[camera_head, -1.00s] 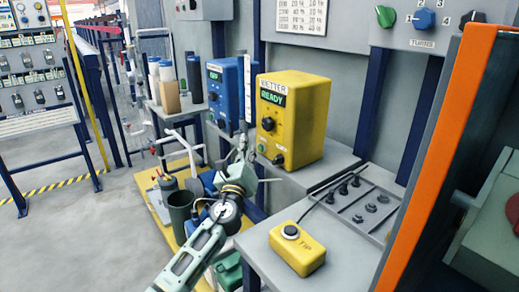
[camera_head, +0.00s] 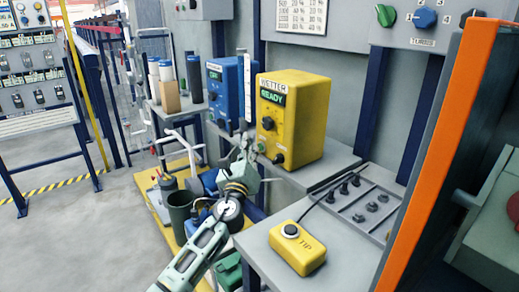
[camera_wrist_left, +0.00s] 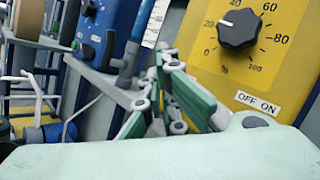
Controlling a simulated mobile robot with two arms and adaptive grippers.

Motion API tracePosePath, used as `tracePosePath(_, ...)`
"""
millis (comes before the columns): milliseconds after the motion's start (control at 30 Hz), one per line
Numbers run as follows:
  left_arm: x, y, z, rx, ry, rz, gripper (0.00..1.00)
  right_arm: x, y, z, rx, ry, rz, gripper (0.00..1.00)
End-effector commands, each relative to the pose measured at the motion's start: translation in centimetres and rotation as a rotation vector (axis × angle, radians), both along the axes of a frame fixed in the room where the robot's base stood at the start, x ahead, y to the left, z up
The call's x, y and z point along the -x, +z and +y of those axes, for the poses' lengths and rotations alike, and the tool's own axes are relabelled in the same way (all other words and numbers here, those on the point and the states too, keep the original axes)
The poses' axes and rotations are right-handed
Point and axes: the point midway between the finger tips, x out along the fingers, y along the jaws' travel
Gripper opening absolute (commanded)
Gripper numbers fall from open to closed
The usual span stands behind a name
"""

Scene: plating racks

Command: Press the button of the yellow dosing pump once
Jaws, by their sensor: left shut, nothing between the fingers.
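The yellow dosing pump (camera_head: 308,108) stands on a grey bench, with a green READY display and a dark dial on its front. In the left wrist view its dial (camera_wrist_left: 239,30) and an OFF/ON label show large. A yellow box marked TIP (camera_head: 298,252) with a round dark button (camera_head: 291,230) and a cable lies on the front bench. My left gripper (camera_head: 249,147) is shut and empty, just left of the pump's front, below the blue pump. Its green-padded fingers also show in the left wrist view (camera_wrist_left: 168,85). Contact with the pump cannot be told. My right gripper is out of view.
A blue pump (camera_head: 224,88) stands left of the yellow one. A grey tray (camera_head: 371,222) with dark fittings lies behind the TIP box. An orange post (camera_head: 440,150) rises at the right. Containers (camera_head: 180,208) stand low on a yellow platform.

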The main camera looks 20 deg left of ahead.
Motion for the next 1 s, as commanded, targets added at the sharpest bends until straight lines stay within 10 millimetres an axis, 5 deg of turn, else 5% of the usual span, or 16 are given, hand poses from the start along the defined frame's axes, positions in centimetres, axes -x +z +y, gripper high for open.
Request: tracePosePath(1000,-0.5,0.0,-0.3,0.0,0.0,0.0,0.0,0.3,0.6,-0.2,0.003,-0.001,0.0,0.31)
